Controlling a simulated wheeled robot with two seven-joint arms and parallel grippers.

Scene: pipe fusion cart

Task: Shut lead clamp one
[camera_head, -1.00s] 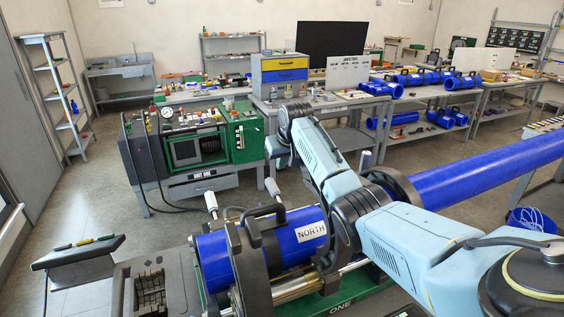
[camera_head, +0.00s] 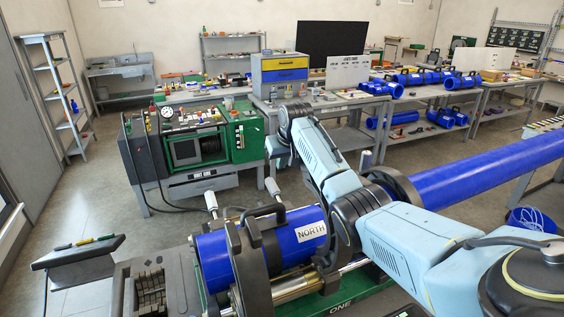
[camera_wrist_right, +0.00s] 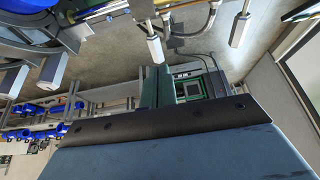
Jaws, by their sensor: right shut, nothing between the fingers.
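A cart holds a blue pipe (camera_head: 213,262) inside several black clamp rings. The green base below carries the word ONE (camera_head: 341,306). A black clamp with a handle (camera_head: 262,211) sits over the pipe beside the NORTH label (camera_head: 311,231). Two pale-tipped rods rise behind it, the left rod (camera_head: 211,203) and the right rod (camera_head: 273,188). The wrist view shows two pale rod tips, one near the middle (camera_wrist_right: 155,42) and one at right (camera_wrist_right: 240,27). My left gripper is out of view.
A green and black machine (camera_head: 200,145) with a gauge stands behind the cart. A long blue pipe (camera_head: 480,180) extends right, partly behind my right arm. A tilted console (camera_head: 78,254) is at lower left. Workbenches line the back; the floor at left is open.

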